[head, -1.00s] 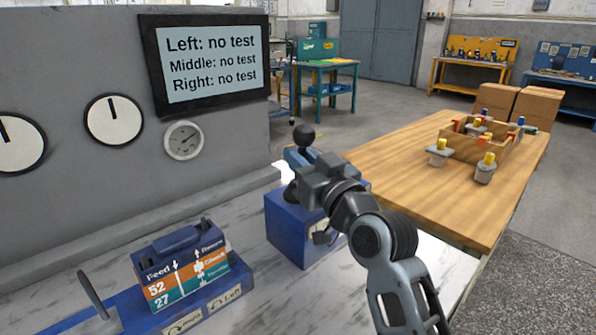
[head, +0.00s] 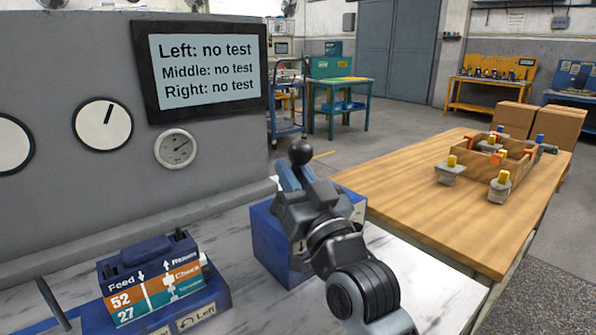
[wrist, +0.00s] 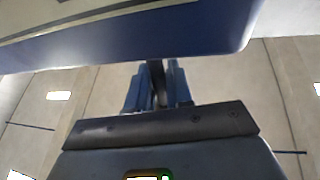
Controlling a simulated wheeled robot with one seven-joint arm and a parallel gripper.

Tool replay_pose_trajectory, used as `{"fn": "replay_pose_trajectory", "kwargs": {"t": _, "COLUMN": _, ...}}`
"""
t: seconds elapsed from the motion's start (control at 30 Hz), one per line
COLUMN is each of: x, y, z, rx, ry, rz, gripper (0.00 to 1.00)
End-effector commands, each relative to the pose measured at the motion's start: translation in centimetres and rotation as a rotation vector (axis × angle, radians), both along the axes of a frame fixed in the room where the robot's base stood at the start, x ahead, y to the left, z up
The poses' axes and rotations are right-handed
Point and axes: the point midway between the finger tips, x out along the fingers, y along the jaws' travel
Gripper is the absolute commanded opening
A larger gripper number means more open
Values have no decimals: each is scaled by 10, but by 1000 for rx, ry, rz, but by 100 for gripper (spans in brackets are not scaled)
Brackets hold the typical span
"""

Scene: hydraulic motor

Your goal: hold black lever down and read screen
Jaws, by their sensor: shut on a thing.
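The black lever's round knob (head: 300,151) stands up above the blue box (head: 262,240) on the bench. My gripper (head: 288,178) is shut on the black lever, its blue fingers just below the knob. In the wrist view, my gripper (wrist: 156,85) has a dark shaft between its two blue fingers, in front of the blue box's edge (wrist: 200,38). The screen (head: 203,70) reads "Left: no test", "Middle: no test", "Right: no test".
Two white dials show on the grey panel; the needle of the whole one (head: 103,124) tilts slightly right. A small gauge (head: 175,148) is below the screen. A Feed counter block (head: 150,285) shows 52 and 27. A wooden table (head: 400,200) is at right.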

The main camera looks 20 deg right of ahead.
Motion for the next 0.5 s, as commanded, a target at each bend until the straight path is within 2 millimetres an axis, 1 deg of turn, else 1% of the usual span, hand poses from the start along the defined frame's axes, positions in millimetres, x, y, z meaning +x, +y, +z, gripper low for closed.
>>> {"fn": "replay_pose_trajectory", "kwargs": {"t": 0.07, "x": 0, "y": -1, "z": -1, "rx": 0, "ry": 2, "rz": -2, "gripper": 0}}
{"fn": "replay_pose_trajectory", "kwargs": {"t": 0.1, "x": 0, "y": -1, "z": -1, "rx": 0, "ry": 2, "rz": -2, "gripper": 23}}
{"fn": "replay_pose_trajectory", "kwargs": {"t": 0.23, "x": 0, "y": -1, "z": -1, "rx": -1, "ry": 2, "rz": -1, "gripper": 36}}
{"fn": "replay_pose_trajectory", "kwargs": {"t": 0.27, "x": 0, "y": -1, "z": -1, "rx": -1, "ry": 2, "rz": -1, "gripper": 37}}
{"fn": "replay_pose_trajectory", "kwargs": {"t": 0.5, "x": -1, "y": 0, "z": -1, "rx": -1, "ry": 2, "rz": 0, "gripper": 37}}
